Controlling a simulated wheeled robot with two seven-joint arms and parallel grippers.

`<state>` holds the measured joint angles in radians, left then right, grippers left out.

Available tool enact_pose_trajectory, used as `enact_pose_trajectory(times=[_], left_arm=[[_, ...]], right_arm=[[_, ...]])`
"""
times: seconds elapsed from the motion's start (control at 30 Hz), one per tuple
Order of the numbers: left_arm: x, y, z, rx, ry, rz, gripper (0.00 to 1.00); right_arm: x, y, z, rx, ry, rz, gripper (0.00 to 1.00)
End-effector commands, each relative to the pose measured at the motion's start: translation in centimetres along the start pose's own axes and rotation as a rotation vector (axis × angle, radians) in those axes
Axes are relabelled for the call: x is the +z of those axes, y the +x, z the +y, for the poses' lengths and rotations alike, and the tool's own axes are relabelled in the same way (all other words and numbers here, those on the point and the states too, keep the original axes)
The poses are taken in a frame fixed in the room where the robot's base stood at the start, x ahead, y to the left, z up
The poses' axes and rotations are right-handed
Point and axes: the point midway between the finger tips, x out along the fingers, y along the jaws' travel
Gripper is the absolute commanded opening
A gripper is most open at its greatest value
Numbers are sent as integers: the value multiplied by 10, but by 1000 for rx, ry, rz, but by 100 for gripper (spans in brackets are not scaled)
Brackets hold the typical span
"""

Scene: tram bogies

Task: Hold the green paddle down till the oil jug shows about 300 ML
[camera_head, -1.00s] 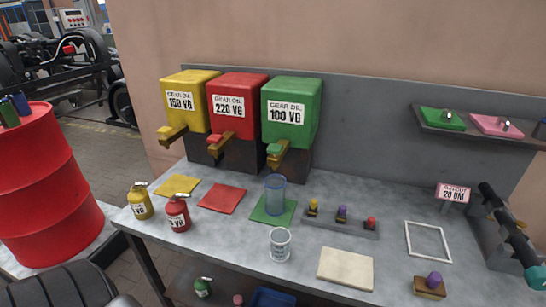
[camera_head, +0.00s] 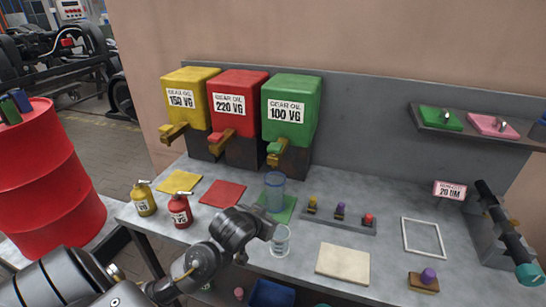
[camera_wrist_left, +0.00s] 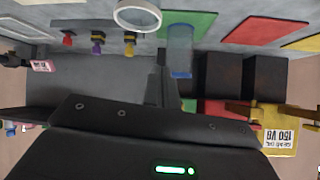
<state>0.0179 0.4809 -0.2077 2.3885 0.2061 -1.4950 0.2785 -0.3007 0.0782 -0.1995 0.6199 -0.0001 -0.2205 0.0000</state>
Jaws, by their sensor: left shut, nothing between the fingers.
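The green paddle (camera_head: 274,148) sits on the tap of the green gear oil box (camera_head: 291,98), marked 100 VG. The oil jug (camera_head: 275,180) is a clear bluish cylinder standing on the green mat (camera_head: 290,213) below that tap. It also shows in the left wrist view (camera_wrist_left: 180,45). No reading or oil level can be made out on it. My right gripper is not in view.
Yellow (camera_head: 189,95) and red (camera_head: 234,100) oil boxes stand left of the green one. Two small cans, yellow (camera_head: 144,202) and red (camera_head: 180,212), stand at the bench's front left. A rack with small knobs (camera_head: 338,222) lies right of the jug.

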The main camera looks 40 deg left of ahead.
Motion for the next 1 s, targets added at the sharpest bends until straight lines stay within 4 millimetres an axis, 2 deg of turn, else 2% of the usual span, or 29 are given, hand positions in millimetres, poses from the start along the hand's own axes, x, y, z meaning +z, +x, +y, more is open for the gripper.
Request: enact_pose_trajectory(times=[0.03, 0.1, 0.2, 0.33, 0.4, 0.5, 0.83, 1.0], left_arm=[[-36, -2, -13, -25, -19, 71, 0], [-80, -8, -29, -53, -58, 160, 0], [-134, -22, -51, -87, -112, 275, 0], [-176, -38, -69, -109, -162, 368, 0], [-187, -43, -74, -114, -177, 393, 0], [-192, -45, -77, -117, -185, 406, 0], [-193, -44, -77, -116, -185, 404, 0], [-196, -38, -78, -115, -182, 401, 0]], right_arm=[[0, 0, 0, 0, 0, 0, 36], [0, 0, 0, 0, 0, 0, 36], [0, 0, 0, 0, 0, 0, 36], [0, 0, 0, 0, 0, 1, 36], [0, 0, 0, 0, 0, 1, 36], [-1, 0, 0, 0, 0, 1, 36], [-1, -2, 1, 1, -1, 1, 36], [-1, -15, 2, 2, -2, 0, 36]])
